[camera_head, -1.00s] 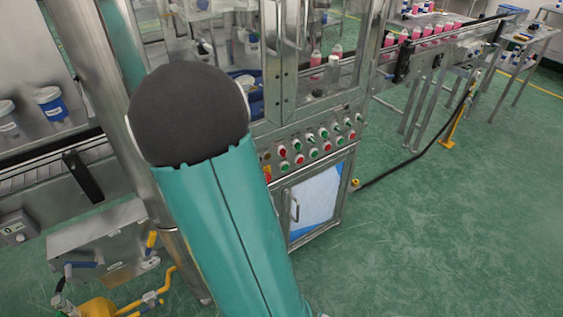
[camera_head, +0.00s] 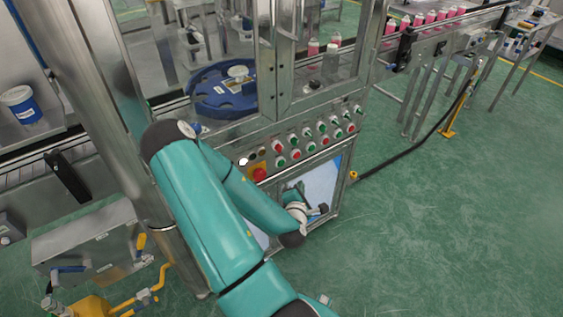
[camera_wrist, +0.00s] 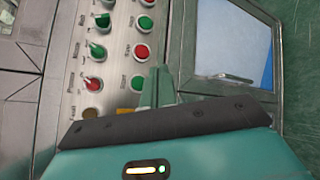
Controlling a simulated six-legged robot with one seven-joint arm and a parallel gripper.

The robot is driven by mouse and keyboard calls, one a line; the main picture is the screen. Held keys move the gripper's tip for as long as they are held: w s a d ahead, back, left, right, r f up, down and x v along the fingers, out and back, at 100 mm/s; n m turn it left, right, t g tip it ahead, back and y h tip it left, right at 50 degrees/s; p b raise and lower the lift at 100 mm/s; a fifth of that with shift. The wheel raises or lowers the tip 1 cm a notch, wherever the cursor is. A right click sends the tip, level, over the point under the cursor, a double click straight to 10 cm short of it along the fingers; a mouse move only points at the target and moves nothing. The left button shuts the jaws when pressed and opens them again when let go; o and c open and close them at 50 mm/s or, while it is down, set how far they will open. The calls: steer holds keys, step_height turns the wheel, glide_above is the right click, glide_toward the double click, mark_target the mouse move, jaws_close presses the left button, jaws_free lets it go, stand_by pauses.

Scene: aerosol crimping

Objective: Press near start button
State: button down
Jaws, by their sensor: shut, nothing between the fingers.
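The control panel (camera_head: 300,142) on the front of the steel machine carries rows of green and red buttons and knobs. Green buttons sit along its lower row, one at the left end (camera_head: 281,161); which is the near start button I cannot read. My gripper (camera_head: 300,187) is shut and empty, below the button rows and in front of the cabinet door. In the wrist view my gripper (camera_wrist: 156,82) shows as a narrow dark green shape, overlapping the panel edge beside a green button (camera_wrist: 138,82). A red button (camera_wrist: 142,51) is just above that. Contact cannot be told.
A red emergency button (camera_head: 258,174) on a yellow base sits left on the panel. The cabinet door (camera_head: 322,186) is below. A blue round turntable (camera_head: 222,92) is behind the machine frame. Open green floor lies right, crossed by a black cable (camera_head: 405,163).

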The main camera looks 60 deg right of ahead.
mark_target(281, 163)
steer(key=w+d, duration=0.4)
steer(key=w, duration=0.3)
steer(key=shift+w, duration=0.35)
steer(key=shift+w+d, duration=0.15)
stand_by(2.0)
steer(key=shift+w+d, duration=0.15)
steer(key=shift+w, duration=0.1)
